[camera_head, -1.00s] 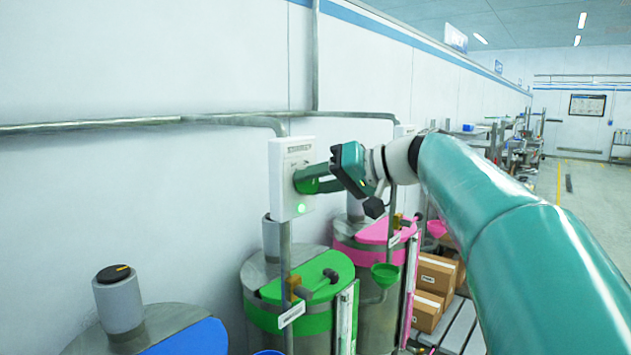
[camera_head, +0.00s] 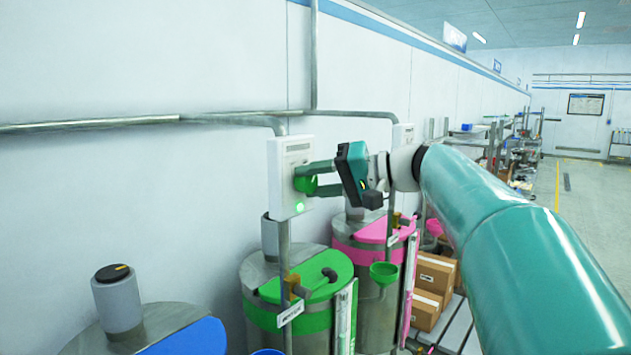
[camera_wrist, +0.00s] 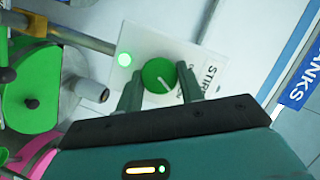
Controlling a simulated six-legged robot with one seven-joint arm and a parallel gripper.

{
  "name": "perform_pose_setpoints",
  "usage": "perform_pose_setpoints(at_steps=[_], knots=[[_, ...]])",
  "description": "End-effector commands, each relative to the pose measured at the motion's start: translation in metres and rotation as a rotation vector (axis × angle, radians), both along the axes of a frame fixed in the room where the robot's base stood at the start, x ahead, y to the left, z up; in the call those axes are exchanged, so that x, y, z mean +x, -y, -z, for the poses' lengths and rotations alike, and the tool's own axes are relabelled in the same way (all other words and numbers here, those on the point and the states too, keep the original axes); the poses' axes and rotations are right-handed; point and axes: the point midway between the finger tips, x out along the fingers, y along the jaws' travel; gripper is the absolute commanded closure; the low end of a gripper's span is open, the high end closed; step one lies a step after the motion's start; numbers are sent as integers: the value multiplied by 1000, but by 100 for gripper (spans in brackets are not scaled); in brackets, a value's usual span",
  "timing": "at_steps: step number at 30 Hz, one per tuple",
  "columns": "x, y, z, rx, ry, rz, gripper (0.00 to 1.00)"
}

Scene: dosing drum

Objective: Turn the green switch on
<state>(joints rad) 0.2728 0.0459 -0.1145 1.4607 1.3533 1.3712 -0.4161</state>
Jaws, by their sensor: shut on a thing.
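The green switch is a round knob (camera_head: 305,184) with a white pointer line, on a white wall panel (camera_head: 283,200). In the wrist view the knob (camera_wrist: 158,75) sits between my gripper's fingers (camera_wrist: 159,79), its pointer line lying diagonally. My gripper (camera_head: 307,178) is shut on the knob from the right, one finger above and one below in the head view. A small green light (camera_head: 299,207) glows below the knob; it also shows in the wrist view (camera_wrist: 125,60). The panel's lettering is partly covered by a finger.
Under the panel stands a drum with a green lid (camera_head: 310,275). A pink-lidded drum (camera_head: 375,230) is behind it and a blue-lidded one (camera_head: 190,338) in front. Pipes (camera_head: 150,122) run along the wall. Cardboard boxes (camera_head: 432,275) are at the right.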

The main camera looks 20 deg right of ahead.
Motion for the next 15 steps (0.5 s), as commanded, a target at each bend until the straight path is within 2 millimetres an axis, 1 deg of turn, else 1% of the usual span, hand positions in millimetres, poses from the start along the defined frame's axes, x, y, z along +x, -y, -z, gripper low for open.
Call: perform_pose_setpoints(at_steps=[2,3,5,6,15], knots=[[0,1,0,0,-1,2,85],[0,1,0,0,-1,2,56],[0,1,0,0,-1,2,45],[0,1,0,0,-1,2,41],[-1,2,0,0,0,1,41]])
